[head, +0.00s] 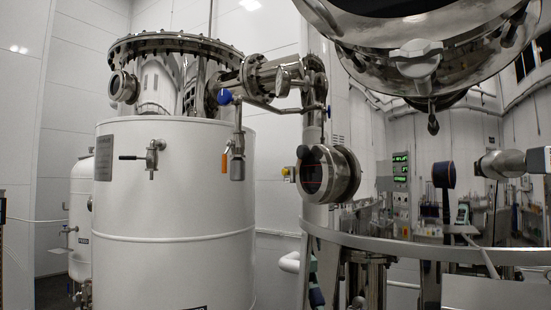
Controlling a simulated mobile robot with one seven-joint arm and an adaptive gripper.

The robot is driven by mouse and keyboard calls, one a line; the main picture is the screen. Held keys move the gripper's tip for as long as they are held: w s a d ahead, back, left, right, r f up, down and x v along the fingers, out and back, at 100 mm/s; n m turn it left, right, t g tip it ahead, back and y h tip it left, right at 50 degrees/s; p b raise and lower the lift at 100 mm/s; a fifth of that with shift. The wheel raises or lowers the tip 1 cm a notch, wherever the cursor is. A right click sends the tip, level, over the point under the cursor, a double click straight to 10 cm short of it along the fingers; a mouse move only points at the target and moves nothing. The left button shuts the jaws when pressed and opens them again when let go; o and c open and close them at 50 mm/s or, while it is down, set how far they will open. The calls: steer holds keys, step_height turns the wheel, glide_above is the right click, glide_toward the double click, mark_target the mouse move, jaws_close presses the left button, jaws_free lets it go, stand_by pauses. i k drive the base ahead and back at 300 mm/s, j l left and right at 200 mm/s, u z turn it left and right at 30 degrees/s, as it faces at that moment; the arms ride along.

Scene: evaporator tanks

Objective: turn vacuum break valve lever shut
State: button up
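No label in view marks the vacuum break valve. A small valve (237,160) hangs from the pipework at the white tank's upper right. Its orange lever (224,163) points straight down alongside the valve body. Another valve (153,160) sticks out of the tank's front, with a black lever (130,157) lying level and pointing left. A blue knob (225,97) sits on the pipework above the orange lever. I cannot make out my gripper in the head view.
The large white tank (180,265) fills the left, with a bolted steel lid. A round sight port (330,173) juts out right of the levers. A polished steel vessel (395,50) overhangs the upper right. A curved steel band (430,247) crosses the lower right.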

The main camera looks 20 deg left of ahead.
mark_target(229, 142)
steer(key=u, duration=1.1)
steer(key=i+u, duration=0.25)
steer(key=i+l+u, duration=0.1)
steer(key=u, duration=0.2)
